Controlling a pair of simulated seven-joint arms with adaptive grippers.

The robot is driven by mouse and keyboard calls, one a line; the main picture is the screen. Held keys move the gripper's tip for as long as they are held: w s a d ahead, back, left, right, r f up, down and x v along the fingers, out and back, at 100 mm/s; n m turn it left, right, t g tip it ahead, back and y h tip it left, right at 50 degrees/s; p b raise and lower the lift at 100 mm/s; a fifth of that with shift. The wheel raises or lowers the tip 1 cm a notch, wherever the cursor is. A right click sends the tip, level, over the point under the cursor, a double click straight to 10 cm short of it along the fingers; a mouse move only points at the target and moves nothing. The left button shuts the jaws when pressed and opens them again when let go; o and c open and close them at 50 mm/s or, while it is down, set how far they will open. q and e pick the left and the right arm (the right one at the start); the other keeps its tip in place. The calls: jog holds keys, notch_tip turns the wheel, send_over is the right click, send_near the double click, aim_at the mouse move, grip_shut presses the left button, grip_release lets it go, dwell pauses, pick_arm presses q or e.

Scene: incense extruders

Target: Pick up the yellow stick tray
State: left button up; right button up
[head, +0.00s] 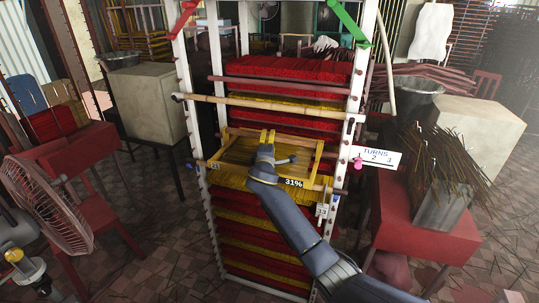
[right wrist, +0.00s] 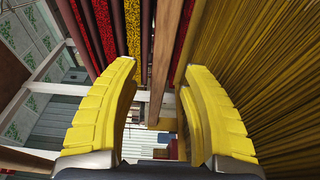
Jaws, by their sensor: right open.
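The yellow stick tray (head: 236,154) is a wooden-framed tray of yellow sticks at the middle front of the white rack. My right gripper (head: 267,137) is over the tray, with its yellow fingers pointing away toward the rack. In the right wrist view the open right gripper (right wrist: 157,115) has a wooden bar (right wrist: 163,60) running between its fingers, with a gap on each side. Yellow sticks (right wrist: 262,65) fill the right of that view. I cannot tell whether a finger touches the bar.
The rack holds red stick trays (head: 288,68) above and more trays below. A bamboo pole (head: 260,103) crosses the front above the yellow tray. A fan (head: 50,205) stands at left; a stick bundle (head: 437,160) stands on a red table (head: 425,226) at right.

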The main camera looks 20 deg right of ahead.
jog(key=shift+x, duration=1.9)
jog(key=shift+c, duration=0.4)
grip_shut()
